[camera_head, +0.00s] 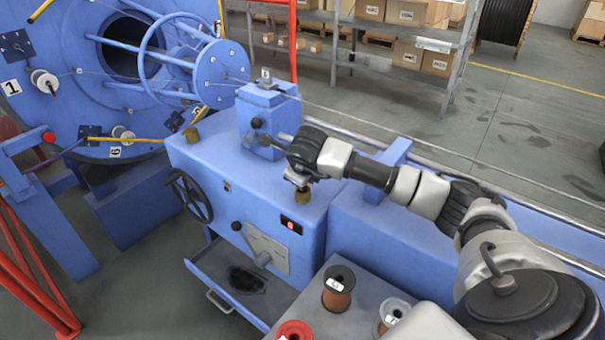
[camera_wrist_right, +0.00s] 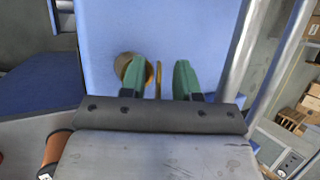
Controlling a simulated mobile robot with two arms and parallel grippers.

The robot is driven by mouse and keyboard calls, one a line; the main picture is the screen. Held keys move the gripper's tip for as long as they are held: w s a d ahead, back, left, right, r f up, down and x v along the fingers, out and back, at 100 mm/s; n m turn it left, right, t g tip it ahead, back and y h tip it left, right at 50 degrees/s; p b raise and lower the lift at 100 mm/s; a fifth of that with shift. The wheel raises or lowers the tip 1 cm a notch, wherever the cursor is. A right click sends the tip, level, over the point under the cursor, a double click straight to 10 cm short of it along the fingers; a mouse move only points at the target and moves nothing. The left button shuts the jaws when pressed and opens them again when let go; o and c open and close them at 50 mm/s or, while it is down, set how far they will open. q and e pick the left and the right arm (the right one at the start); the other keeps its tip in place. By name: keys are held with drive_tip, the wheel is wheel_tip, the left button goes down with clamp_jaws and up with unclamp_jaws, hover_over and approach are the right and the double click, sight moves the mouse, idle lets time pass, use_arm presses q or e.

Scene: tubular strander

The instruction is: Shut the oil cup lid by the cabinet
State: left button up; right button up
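A brass oil cup (camera_head: 303,195) stands on top of the blue cabinet (camera_head: 262,205), under my right gripper (camera_head: 298,180). In the right wrist view the round brass cup (camera_wrist_right: 122,66) is partly hidden behind the left green finger. Its lid (camera_wrist_right: 158,80) shows as a thin brass edge standing up beside the cup, so it looks open. My right gripper (camera_wrist_right: 161,76) is open, with one green finger on each side of the lid. A gap shows between the lid and the right finger; contact with the left finger is unclear. My left gripper is not in view.
Another brass fitting (camera_head: 191,135) sits at the cabinet's left end. A blue block (camera_head: 266,110) rises behind my right gripper. A handwheel (camera_head: 189,196) and an open drawer (camera_head: 235,285) are at the front. Spools (camera_head: 338,288) stand on a grey surface at the lower right.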

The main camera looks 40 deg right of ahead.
drive_tip(key=v, duration=1)
drive_tip(key=shift+s+r, duration=0.2)
drive_tip(key=shift+r, duration=0.15)
drive_tip(key=shift+a, duration=0.1)
